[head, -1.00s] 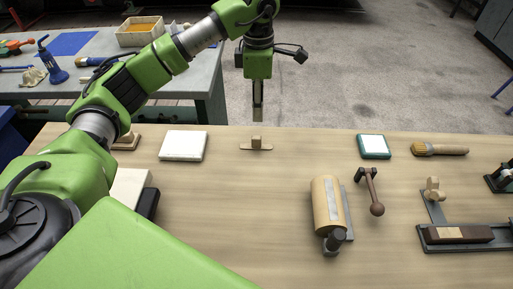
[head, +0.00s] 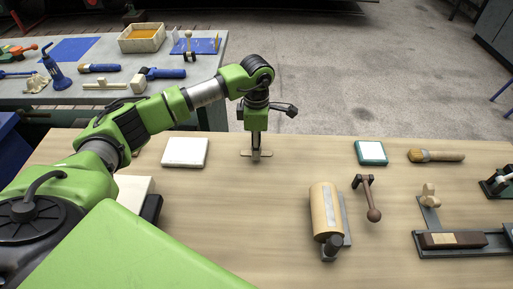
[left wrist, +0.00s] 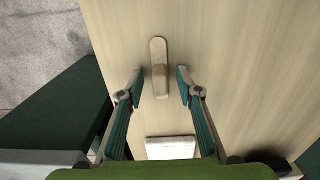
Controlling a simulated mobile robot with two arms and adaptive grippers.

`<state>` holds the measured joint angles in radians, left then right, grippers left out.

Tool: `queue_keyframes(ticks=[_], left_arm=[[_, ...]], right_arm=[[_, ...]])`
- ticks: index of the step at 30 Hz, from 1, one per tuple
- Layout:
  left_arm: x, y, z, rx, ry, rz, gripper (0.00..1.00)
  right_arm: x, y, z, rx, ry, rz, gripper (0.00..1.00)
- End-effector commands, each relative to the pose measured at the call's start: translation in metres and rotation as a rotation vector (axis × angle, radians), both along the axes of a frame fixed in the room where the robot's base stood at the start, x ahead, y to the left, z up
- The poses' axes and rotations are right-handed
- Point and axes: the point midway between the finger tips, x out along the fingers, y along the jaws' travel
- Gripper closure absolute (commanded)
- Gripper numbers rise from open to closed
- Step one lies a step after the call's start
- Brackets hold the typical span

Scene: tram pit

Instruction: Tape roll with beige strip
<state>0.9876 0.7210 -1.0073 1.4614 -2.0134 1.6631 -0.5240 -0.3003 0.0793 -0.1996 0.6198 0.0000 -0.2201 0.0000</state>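A flat beige strip (head: 246,154) with a small brown block on its middle lies near the table's far edge. It also shows in the left wrist view (left wrist: 158,50). My left gripper (head: 256,157) points down over it. In the left wrist view my left gripper (left wrist: 159,88) is open, with one finger on each side of the strip and gaps to both. Whether the fingertips reach the table I cannot tell. A beige cylinder (head: 322,205) with a grey strip along it stands on a dark mount at centre right; it may be the tape roll. My right gripper is not in view.
A white pad (head: 185,152) lies left of the strip. A teal-edged pad (head: 371,153), a brush (head: 437,156), a crank handle (head: 372,213) and a dark rail fixture (head: 470,242) are to the right. The wooden table's middle is clear.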

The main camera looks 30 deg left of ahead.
Motion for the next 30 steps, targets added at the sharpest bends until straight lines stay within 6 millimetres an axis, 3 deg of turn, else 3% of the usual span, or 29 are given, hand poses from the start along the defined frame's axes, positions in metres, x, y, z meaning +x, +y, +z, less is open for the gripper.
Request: queue_keyframes(ticks=[5, 9, 10, 23, 30], left_arm=[[0.0, 0.0, 0.0, 0.0, 0.0, -0.001, 0.67], [0.0, 0.0, 0.0, 0.0, 0.0, -0.001, 0.99], [0.0, 0.0, 0.0, 0.0, 0.0, -0.001, 1.0], [0.0, 0.0, 0.004, 0.0, -0.001, -0.001, 1.0], [0.001, 0.0, 0.033, 0.0, -0.005, -0.002, 1.0]], right_arm=[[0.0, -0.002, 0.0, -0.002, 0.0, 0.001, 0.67], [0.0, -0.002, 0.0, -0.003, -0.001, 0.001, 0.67], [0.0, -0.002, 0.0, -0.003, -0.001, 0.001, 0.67], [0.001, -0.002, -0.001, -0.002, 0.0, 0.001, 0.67], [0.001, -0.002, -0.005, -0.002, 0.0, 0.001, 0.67]])
